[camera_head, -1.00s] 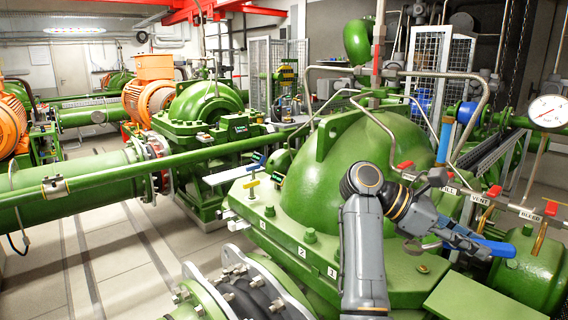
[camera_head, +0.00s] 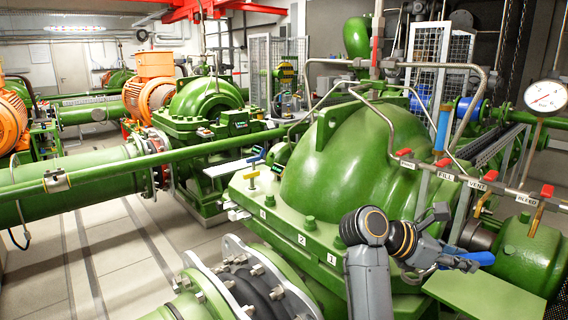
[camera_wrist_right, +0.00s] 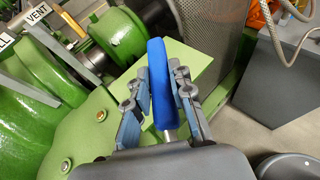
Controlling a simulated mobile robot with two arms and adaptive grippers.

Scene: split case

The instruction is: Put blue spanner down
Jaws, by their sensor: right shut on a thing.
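The blue spanner (camera_head: 478,257) is in my right gripper (camera_head: 458,260), at the right side of the large green pump casing. In the right wrist view, the spanner's blue handle (camera_wrist_right: 158,75) stands between the two fingers of my right gripper (camera_wrist_right: 160,88), with a short metal shank below it. The fingers are shut on it. Beyond the handle lies a flat light-green plate (camera_wrist_right: 187,62), which also shows in the head view (camera_head: 490,290); I cannot tell whether the spanner touches it. My left gripper is not in view.
The domed pump casing (camera_head: 360,150) stands behind my right arm. A pipe with red-handled valves and FILL, VENT and BLEED labels (camera_head: 477,185) runs above my gripper. A pressure gauge (camera_head: 546,97) stands at far right. A green cylinder (camera_head: 528,255) is right of the gripper.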

